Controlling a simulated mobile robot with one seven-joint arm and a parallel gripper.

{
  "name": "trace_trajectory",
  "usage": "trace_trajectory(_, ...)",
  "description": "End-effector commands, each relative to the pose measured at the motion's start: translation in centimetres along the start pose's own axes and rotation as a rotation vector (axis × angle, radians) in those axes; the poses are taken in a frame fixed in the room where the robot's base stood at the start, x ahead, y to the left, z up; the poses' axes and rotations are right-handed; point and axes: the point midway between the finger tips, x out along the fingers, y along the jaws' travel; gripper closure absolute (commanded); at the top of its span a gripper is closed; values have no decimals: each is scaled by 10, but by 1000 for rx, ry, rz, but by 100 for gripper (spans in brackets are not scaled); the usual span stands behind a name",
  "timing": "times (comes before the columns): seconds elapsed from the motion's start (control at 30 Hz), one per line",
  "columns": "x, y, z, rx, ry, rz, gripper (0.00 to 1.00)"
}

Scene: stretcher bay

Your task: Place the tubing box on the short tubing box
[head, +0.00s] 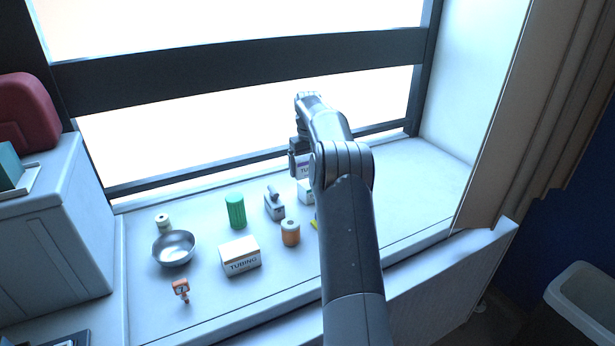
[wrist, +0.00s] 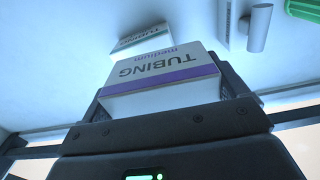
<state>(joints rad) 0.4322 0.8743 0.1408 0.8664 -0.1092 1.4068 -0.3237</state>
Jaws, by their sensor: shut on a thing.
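My gripper (head: 298,158) is shut on a white tubing box (head: 304,170) with a purple band, held above the sill near the window. In the wrist view this tubing box (wrist: 160,70) reads "TUBING medium" and sits between the fingers. Another white box with similar lettering (wrist: 140,39) lies beyond it, apart from it. In the head view that white box (head: 305,190) shows below the held box, partly hidden by my arm. A further white box marked "TUBING" (head: 241,262) stands at the front of the sill. Which of these is the short one is unclear.
On the sill stand a green ribbed cylinder (head: 235,211), a grey device (head: 274,207), an orange jar (head: 290,233), a metal bowl (head: 174,249), a small jar (head: 163,223) and an orange clip (head: 181,288). The sill's right end (head: 425,180) is clear.

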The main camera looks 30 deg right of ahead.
Motion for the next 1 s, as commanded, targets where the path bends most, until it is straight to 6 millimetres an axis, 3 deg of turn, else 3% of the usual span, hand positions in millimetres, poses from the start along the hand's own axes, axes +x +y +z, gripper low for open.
trace_trajectory(0.17, 10, -3, -3, 1, -2, -1, 33)
trace_trajectory(0.4, 41, -2, -2, 1, -1, 0, 33)
trace_trajectory(0.77, 45, -2, -2, 1, 0, 0, 33)
trace_trajectory(0.8, 45, -2, -3, 0, 0, 0, 6)
trace_trajectory(0.9, 45, -2, -3, 0, 0, 0, 0)
trace_trajectory(1.0, 45, -2, -2, 0, 0, 0, 0)
